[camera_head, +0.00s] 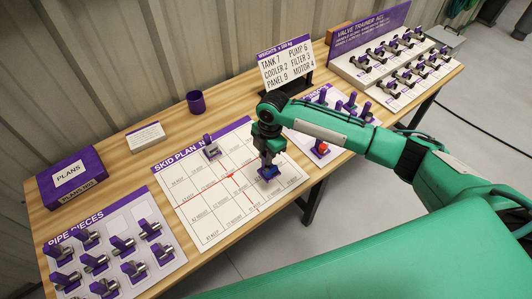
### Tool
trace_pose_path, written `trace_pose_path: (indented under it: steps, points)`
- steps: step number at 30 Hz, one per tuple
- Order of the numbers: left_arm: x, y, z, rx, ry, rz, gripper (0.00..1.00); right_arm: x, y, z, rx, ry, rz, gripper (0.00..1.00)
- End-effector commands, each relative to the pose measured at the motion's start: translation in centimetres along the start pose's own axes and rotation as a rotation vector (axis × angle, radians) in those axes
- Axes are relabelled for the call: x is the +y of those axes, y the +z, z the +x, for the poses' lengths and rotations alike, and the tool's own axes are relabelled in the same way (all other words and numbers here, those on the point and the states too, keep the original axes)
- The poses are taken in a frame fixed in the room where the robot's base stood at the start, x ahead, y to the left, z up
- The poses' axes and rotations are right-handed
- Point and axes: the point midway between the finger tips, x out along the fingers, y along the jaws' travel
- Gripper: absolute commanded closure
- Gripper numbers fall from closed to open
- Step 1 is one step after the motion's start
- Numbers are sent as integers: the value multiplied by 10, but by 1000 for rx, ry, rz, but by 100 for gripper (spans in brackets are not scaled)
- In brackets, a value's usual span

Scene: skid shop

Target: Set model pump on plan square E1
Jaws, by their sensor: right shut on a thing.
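My right gripper (267,151) reaches in from the right and is shut on a small blue-purple model (268,172). I take it to be the model pump; the fingers hide its upper part. It is over the right part of the white skid plan (195,217), a sheet of squares with red lines. I cannot tell whether its base touches the sheet. The square labels are too small to read surely, so I cannot tell which is E1. Another grey and purple model (211,147) stands on the plan's far edge. My left gripper is not in view.
Several models stand on a white sheet (304,140) right of the plan, one with a red part (320,149). A weights sign (286,63) stands behind. A pipe pieces board (117,272), plans box (72,175), purple cup (196,102) and valve trainer (372,73) share the wooden table.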

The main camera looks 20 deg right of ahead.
Motion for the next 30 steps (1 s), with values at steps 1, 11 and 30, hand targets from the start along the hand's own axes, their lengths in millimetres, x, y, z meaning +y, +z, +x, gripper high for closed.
trace_pose_path:
  steps: [1,11,30]
  points:
    - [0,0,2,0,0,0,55,0,0,4,0,0,0,100]
    - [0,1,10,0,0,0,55,0,2,20,0,0,-1,100]
    - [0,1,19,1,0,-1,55,0,5,41,0,1,-1,100]
